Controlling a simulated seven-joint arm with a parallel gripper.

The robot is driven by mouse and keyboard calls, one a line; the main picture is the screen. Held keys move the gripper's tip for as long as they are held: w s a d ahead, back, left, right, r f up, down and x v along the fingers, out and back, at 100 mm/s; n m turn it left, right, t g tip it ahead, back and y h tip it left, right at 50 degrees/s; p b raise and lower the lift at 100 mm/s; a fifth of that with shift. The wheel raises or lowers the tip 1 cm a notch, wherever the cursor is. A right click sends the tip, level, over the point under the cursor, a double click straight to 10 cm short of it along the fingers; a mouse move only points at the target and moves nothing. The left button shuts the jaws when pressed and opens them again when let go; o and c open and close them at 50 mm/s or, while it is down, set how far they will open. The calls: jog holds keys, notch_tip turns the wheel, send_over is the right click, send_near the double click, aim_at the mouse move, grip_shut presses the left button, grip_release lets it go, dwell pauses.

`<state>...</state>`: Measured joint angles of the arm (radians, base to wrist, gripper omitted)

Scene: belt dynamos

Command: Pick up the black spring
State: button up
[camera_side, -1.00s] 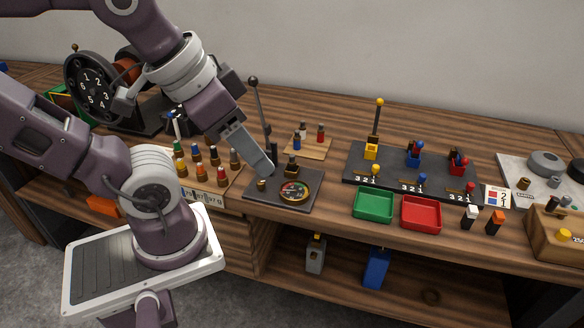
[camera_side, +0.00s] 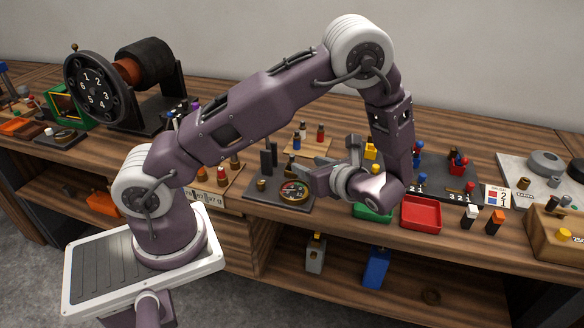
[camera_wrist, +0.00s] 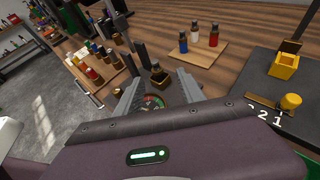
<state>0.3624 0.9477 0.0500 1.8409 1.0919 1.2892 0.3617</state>
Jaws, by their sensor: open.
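I cannot surely pick out a black spring. The likeliest match is a small black piece (camera_wrist: 158,77) on a brown block, seen between my fingers in the wrist view; its coil shape is too small to tell. It stands on a dark plate (camera_side: 254,194) beside a round dial (camera_side: 294,191). The dial also shows in the wrist view (camera_wrist: 153,104). My gripper (camera_side: 309,181) points left over the right part of this plate, hiding some of it. In the wrist view its fingers (camera_wrist: 158,92) are apart, with nothing held between them.
Dark upright posts (camera_side: 268,158) stand at the plate's back. A board with small bottles (camera_wrist: 198,45) lies behind, and a rack of coloured bottles (camera_wrist: 95,62) to the left. A green tray (camera_side: 372,214) and a red tray (camera_side: 421,213) lie right, near the bench edge.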

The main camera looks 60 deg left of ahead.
jog(key=x, duration=0.6)
jog(key=shift+s+f, duration=0.35)
jog(key=shift+f, duration=0.1)
grip_shut()
